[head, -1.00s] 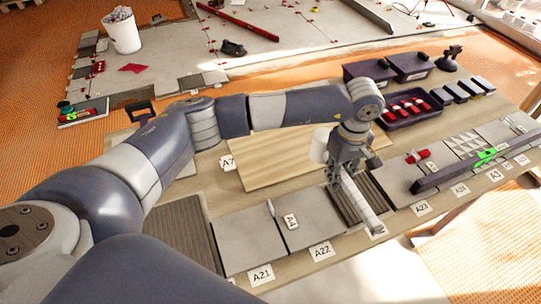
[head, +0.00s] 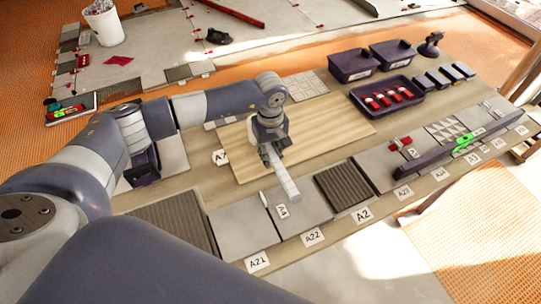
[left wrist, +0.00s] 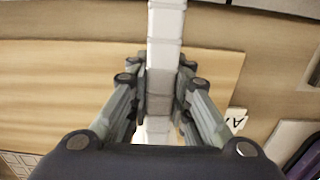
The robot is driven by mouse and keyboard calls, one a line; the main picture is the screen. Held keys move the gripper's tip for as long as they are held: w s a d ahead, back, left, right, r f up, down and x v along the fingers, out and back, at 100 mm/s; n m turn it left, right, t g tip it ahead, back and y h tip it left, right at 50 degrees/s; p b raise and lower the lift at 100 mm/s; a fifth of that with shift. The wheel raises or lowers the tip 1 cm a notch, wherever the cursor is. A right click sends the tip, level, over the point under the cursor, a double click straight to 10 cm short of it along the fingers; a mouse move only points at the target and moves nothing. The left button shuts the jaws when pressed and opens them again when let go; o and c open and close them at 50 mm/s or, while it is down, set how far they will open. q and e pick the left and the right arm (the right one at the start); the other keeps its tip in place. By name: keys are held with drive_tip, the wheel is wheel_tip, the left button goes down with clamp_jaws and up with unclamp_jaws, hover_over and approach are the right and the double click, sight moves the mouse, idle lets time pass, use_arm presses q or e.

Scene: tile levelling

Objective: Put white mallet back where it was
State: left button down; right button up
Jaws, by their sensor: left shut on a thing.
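My left gripper (head: 268,148) is shut on a pale, banded bar, which I take to be the white mallet (head: 283,180). The bar slants down to the front right from the fingers, over the front edge of the wooden board (head: 345,125). In the left wrist view the fingers (left wrist: 158,80) press on both sides of the bar, and its white part (left wrist: 166,25) runs up out of the picture. The rest of the mallet is hidden by the gripper. My right gripper is not in view.
Below stand grey tiles (head: 240,228), a dark ribbed tile (head: 345,187) and label cards such as A22 (head: 313,237). A dark tray (head: 408,106) of red items and purple bins (head: 352,66) stand behind.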

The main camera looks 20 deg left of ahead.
use_arm(q)
drive_tip(key=shift+f, duration=0.85)
use_arm(e)
drive_tip(key=shift+d+r, duration=0.35)
use_arm(q)
drive_tip(key=shift+f, duration=0.1)
use_arm(e)
drive_tip(key=shift+f, duration=0.15)
use_arm(q)
drive_tip(key=c, duration=1.5)
unclamp_jaws()
drive_tip(key=shift+o, duration=0.2)
use_arm(e)
drive_tip(key=shift+w, duration=0.1)
drive_tip(key=shift+a, duration=0.1)
